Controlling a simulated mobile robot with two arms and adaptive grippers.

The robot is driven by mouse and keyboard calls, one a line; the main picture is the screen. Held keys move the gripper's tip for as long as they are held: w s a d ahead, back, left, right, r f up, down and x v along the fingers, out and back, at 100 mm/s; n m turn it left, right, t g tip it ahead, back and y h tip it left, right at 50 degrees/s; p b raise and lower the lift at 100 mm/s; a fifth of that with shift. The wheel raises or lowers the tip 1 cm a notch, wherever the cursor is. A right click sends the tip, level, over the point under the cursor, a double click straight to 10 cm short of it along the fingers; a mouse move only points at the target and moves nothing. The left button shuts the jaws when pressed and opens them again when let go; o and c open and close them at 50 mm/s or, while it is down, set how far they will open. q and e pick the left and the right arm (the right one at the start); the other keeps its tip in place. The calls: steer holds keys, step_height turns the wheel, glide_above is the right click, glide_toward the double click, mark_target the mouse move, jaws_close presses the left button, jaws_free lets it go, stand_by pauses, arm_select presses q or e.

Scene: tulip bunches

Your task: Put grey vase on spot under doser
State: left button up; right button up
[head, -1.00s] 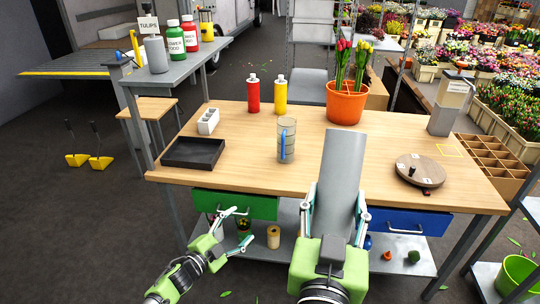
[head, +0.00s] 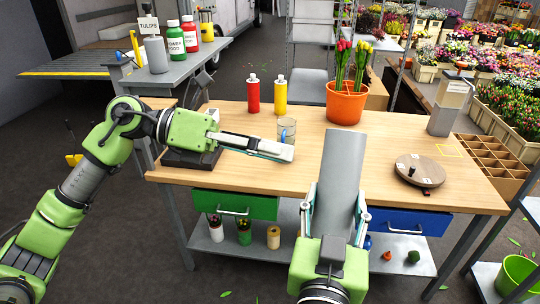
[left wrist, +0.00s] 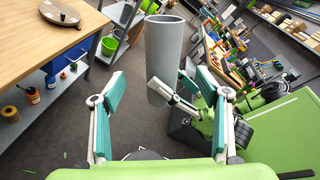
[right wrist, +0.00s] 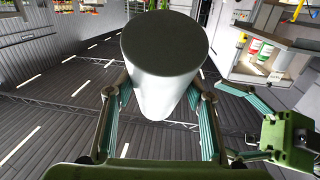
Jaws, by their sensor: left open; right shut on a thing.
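The grey vase (head: 342,170) is a tall, slightly tapered cylinder, held in front of the table's front edge. My right gripper (head: 340,222) is shut on it; the vase also fills the middle of the right wrist view (right wrist: 163,65). My left gripper (head: 282,150) is open and empty, over the table left of the vase. In the left wrist view the vase (left wrist: 163,55) shows beyond the left fingers. The doser (head: 442,112) stands at the table's back right. The yellow-outlined spot (head: 449,151) lies bare in front of it.
A round turntable (head: 420,170) sits left of and nearer than the spot. An orange pot of tulips (head: 346,102), a clear jug (head: 287,127), a red bottle (head: 253,95) and a yellow bottle (head: 280,95) stand on the table. A dark tray (head: 180,160) is at left.

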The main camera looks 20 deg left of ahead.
mark_target(334, 177)
arm_select(q)
steer(key=shift+m+y, duration=0.5)
steer(key=shift+y, duration=0.1)
steer(key=x, duration=0.4)
steer(key=s+x, duration=0.1)
steer(key=x, duration=0.6)
steer(key=shift+s+d+f, duration=0.15)
steer(key=shift+d+f, duration=0.05)
steer(key=shift+d, duration=0.2)
steer(key=c, duration=1.3)
steer(key=shift+o, duration=0.2)
arm_select(e)
steer(key=o, duration=1.9)
steer(key=shift+o, duration=0.2)
steer(key=shift+f, duration=0.15)
